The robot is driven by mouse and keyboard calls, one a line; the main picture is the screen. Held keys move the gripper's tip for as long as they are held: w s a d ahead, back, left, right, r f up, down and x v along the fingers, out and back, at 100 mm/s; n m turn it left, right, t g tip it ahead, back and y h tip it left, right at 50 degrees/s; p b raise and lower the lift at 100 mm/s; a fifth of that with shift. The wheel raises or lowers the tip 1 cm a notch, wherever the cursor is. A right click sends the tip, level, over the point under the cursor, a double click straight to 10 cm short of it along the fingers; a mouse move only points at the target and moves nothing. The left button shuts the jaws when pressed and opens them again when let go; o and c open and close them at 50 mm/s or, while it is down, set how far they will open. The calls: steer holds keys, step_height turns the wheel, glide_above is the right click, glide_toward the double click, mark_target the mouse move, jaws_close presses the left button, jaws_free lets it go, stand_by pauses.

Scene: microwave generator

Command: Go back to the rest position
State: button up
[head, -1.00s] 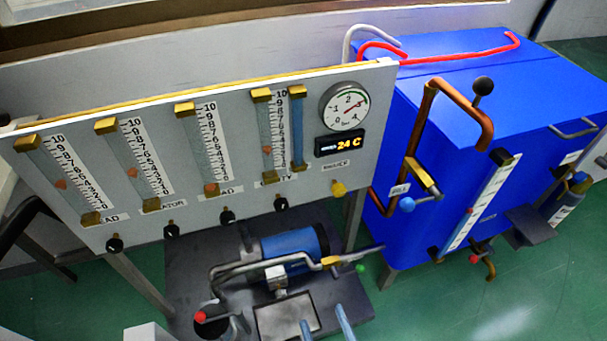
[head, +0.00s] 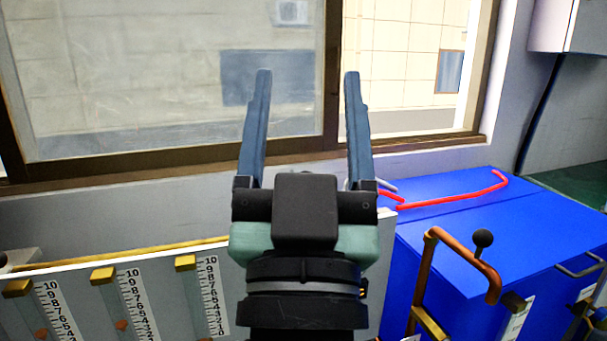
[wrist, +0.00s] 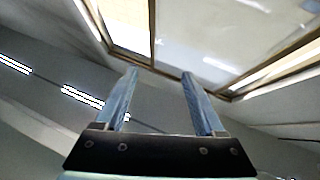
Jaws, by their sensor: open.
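My gripper (head: 308,80) is raised in the middle of the head view, its two blue-grey fingers spread apart and pointing up in front of the window. Nothing is between the fingers. In the wrist view my gripper (wrist: 160,80) also shows open and empty, with the window and ceiling lights beyond it. It is apart from the equipment and hides the right part of the gauge panel.
The gauge panel (head: 80,283) with several flow tubes stands at lower left. The blue cabinet (head: 480,225), with a red hose (head: 455,196) on top and a copper pipe (head: 465,262) in front, stands at right. The window (head: 170,80) is behind.

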steer(key=s+r+t+y, duration=0.1)
steer(key=s+r, duration=0.5)
steer(key=r, duration=0.1)
step_height(320, 180, up, 25)
steer(key=p, duration=2.5)
steer(key=shift+w+a+f+n, duration=0.2)
steer(key=shift+w+n, duration=0.1)
steer(key=shift+w, duration=0.15)
steer(key=shift+f, duration=0.15)
